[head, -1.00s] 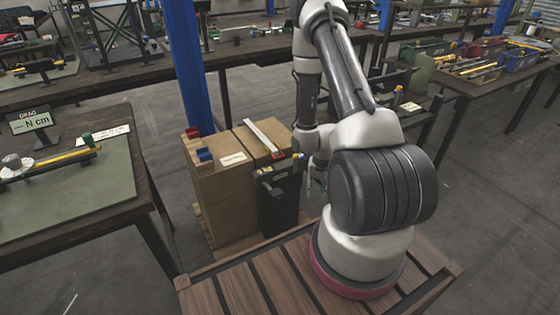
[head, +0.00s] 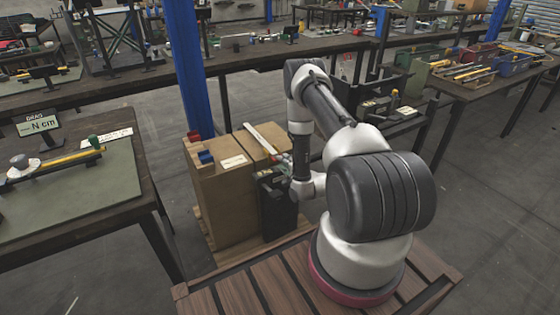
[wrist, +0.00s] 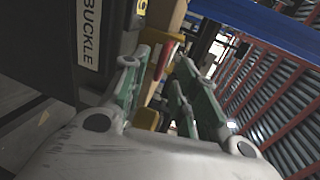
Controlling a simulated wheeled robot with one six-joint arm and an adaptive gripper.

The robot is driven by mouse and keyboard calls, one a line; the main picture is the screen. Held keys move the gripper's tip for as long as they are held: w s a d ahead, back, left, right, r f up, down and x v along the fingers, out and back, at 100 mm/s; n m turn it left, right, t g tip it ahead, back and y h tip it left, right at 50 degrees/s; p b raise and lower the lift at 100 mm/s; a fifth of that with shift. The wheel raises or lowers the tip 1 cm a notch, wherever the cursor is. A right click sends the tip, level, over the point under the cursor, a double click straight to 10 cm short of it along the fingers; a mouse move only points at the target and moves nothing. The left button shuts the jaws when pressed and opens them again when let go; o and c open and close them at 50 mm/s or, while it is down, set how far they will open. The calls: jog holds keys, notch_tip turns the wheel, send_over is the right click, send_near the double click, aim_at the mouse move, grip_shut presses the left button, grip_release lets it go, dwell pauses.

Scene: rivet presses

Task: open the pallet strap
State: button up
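The pale strap (head: 260,136) runs across the top of a brown carton (head: 222,195) on a wooden pallet (head: 208,236). A black housing (head: 278,212) stands at the carton's right front side. In the wrist view, a dark panel with a "BUCKLE" label (wrist: 90,35) is at the left. My gripper (wrist: 160,62) has its two greenish fingers apart, with a red and yellow part (wrist: 168,52) showing between or just beyond them. I cannot tell whether they touch it. In the head view, my gripper (head: 282,167) is at the housing's top, partly hidden by my wrist.
A blue post (head: 190,75) stands behind the carton. A workbench with a green mat (head: 85,185) is at the left. A long bench (head: 250,52) crosses behind. A bench with bins (head: 470,70) is at the right. Floor at the right is clear.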

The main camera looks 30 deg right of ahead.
jog(key=x, duration=0.4)
grip_shut()
